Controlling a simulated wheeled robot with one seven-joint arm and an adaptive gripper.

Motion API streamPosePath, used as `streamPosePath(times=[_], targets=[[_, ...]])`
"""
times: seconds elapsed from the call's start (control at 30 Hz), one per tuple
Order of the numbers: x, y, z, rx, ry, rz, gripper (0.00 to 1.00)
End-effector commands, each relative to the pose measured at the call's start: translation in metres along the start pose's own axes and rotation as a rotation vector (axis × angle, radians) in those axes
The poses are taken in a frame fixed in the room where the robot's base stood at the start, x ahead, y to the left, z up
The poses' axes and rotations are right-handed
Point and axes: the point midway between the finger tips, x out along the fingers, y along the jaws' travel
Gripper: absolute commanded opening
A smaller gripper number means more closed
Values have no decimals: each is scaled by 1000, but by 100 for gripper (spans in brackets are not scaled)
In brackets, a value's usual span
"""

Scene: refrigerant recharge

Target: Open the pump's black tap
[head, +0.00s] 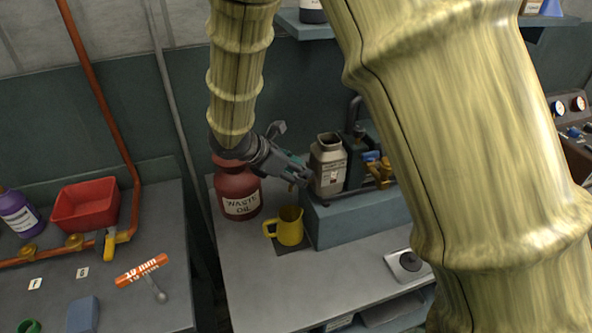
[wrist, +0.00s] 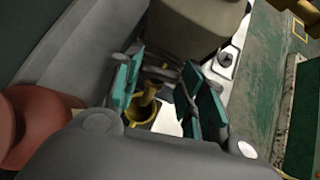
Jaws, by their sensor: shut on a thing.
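My gripper (head: 300,178) is beside the pump's grey-beige tank (head: 328,165), at its left side. In the wrist view, my gripper's teal-padded fingers (wrist: 165,86) are shut on a dark lever-like piece, the black tap (wrist: 165,73), below the tank (wrist: 205,22). In the head view the gripper hides most of the tap. A yellow jug (head: 290,230) stands below; it also shows between the fingers in the wrist view (wrist: 140,133). A brownish piece is above the jug; I cannot tell whether it is spout or liquid.
A red-brown waste oil jar (head: 238,190) stands close to the left of my gripper. The pump rests on a blue-grey block (head: 350,218). A small scale-like device (head: 408,264) lies at right. The bench front (head: 280,295) is clear. A red bin (head: 86,204) is on the left bench.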

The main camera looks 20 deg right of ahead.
Motion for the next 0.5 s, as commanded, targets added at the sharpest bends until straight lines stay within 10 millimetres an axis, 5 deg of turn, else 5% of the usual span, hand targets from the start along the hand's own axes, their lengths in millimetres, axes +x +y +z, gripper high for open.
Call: streamPosePath(times=[0.37, 0.4, 0.5], targets=[[-1, 0, 0, -22, 1, 22, 17], [0, 0, 0, -22, 1, 22, 44], [0, 0, 0, -22, 1, 21, 62]])
